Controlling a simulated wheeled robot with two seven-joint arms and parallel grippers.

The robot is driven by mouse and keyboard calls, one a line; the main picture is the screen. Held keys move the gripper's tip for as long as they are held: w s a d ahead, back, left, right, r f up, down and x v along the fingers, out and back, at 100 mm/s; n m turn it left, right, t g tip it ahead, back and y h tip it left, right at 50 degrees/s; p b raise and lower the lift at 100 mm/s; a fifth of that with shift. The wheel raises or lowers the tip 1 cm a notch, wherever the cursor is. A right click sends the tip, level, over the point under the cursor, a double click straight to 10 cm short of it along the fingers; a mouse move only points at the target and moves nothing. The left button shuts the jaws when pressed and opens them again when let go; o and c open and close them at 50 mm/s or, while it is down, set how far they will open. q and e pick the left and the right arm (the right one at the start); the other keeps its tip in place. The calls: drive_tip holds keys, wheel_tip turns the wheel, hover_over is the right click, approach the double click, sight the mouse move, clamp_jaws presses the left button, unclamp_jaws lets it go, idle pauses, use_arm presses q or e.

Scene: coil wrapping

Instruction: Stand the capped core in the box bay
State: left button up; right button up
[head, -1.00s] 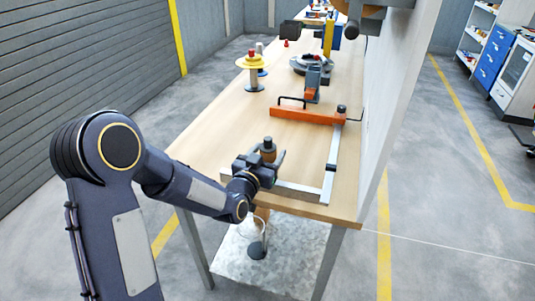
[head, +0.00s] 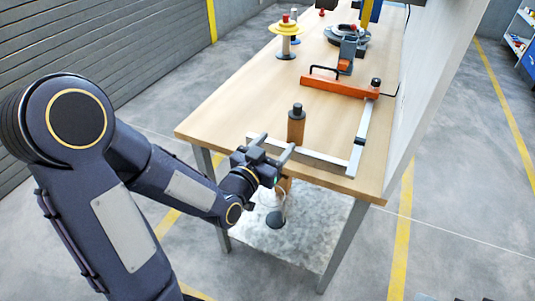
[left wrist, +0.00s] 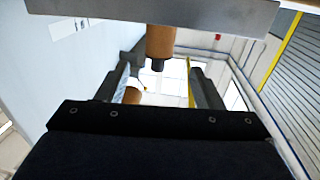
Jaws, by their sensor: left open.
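The capped core (head: 296,126) is a brown cylinder with a black cap. It stands upright on the near end of the wooden table, just behind a grey metal front strip (head: 318,160). This strip, a grey side strip (head: 366,123) and an orange bar (head: 339,84) edge a table area; I cannot tell whether this is the box bay. My left gripper (head: 277,145) is open and empty in front of the core, apart from it. In the left wrist view the core (left wrist: 160,40) shows cap-down beyond the open fingers (left wrist: 160,88).
A yellow-topped stand (head: 286,35) and a dark round device (head: 348,37) are farther back on the table (head: 235,105). A wall runs along the right side. Under the table is a grey lower shelf (head: 310,225). The table's left part is clear.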

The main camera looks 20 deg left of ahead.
use_arm(q)
drive_tip(key=s+f+n+g, duration=0.1)
drive_tip(key=s+g, duration=0.5)
drive_tip(key=s, duration=0.6)
drive_tip(key=s+a+f+n+g, duration=0.1)
drive_tip(key=s+g, duration=0.5)
drive_tip(key=s, duration=0.6)
drive_tip(key=shift+a+n+h, duration=0.3)
drive_tip(key=shift+n, duration=0.5)
drive_tip(key=shift+s+r, duration=0.1)
wheel_tip(320, 180, up, 7)
drive_tip(key=p, duration=0.7)
